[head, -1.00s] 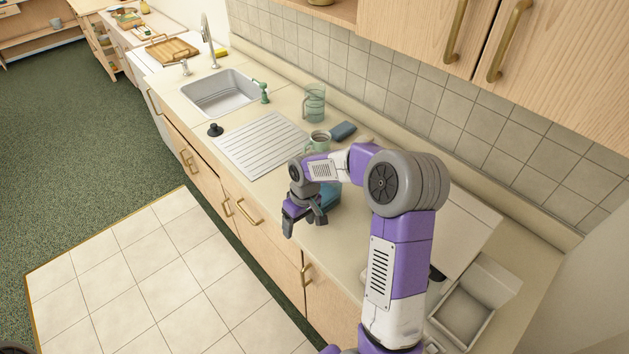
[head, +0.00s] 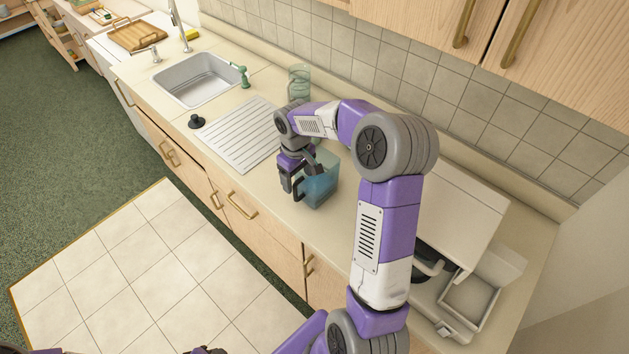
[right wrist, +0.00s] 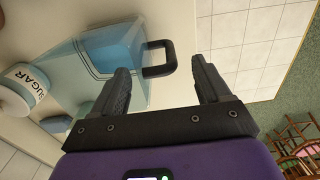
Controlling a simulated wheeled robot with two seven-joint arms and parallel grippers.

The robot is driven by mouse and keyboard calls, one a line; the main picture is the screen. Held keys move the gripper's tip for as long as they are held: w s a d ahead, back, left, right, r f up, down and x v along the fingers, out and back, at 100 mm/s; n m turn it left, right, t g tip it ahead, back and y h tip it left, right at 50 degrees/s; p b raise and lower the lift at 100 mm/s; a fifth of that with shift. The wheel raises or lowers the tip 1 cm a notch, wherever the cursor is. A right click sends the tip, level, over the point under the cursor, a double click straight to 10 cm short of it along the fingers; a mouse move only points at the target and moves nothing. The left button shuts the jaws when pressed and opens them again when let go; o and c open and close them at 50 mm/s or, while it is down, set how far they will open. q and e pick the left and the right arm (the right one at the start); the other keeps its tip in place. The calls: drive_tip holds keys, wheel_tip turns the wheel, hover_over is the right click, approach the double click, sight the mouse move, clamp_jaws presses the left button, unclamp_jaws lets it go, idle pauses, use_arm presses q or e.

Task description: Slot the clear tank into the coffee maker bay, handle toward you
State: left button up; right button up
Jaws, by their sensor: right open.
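The clear tank (head: 320,187), with blue liquid in it, stands on the counter in the head view, partly hidden by my right gripper. It also shows in the right wrist view (right wrist: 110,50), with its black loop handle (right wrist: 160,58). My right gripper (head: 292,190) is open at the handle; in the right wrist view its fingertips (right wrist: 160,70) lie on either side of the handle. I cannot tell whether they touch it. The white coffee maker (head: 462,205) is at the right, partly behind my arm, with an open rectangular bay (head: 492,310). My left gripper is not visible.
A sugar jar (right wrist: 22,88) shows in the right wrist view near the tank. A glass pitcher (head: 299,82) stands at the wall. The ribbed drainboard (head: 240,135) and sink (head: 198,78) lie to the left. Upper cabinets (head: 560,70) overhang at right.

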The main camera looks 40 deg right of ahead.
sight(298, 180)
drive_tip(key=shift+f, duration=1.5)
clamp_jaws()
